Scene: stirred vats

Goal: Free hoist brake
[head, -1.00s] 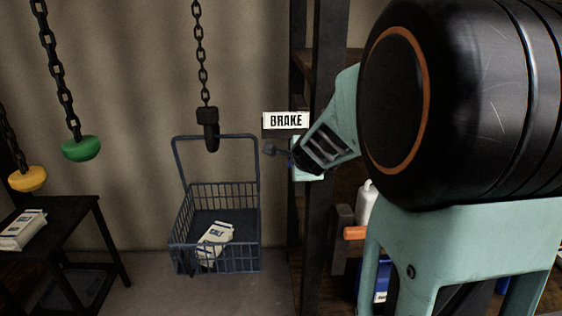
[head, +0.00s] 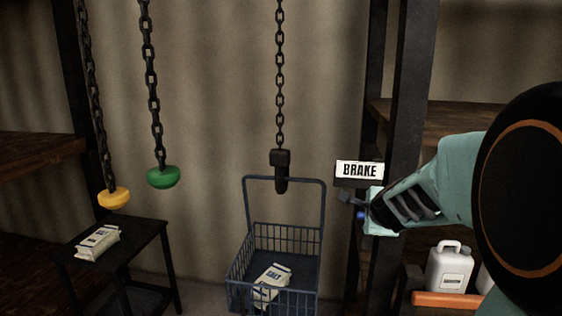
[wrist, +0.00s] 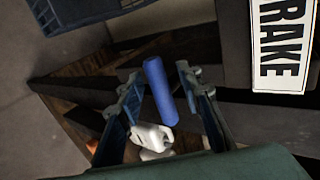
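The white BRAKE sign (head: 359,170) is fixed by the dark post and also shows at the right edge of the wrist view (wrist: 283,45). Below the sign, my gripper (head: 358,208) is at the brake lever. In the wrist view a blue handle (wrist: 161,92) lies between the two fingers of my gripper (wrist: 158,88). There are gaps on both sides, so the gripper appears open around it, not closed on it. The black hoist hook (head: 280,172) hangs on a chain by the handle of the blue wire basket (head: 238,295), which holds salt bags (head: 271,285).
A green knob (head: 163,178) and a yellow knob (head: 114,198) hang on chains at the left. Salt bags (head: 98,243) lie on a black table (head: 145,234). Shelves with white jugs (head: 449,268) stand behind my arm, beside the dark post (head: 405,100).

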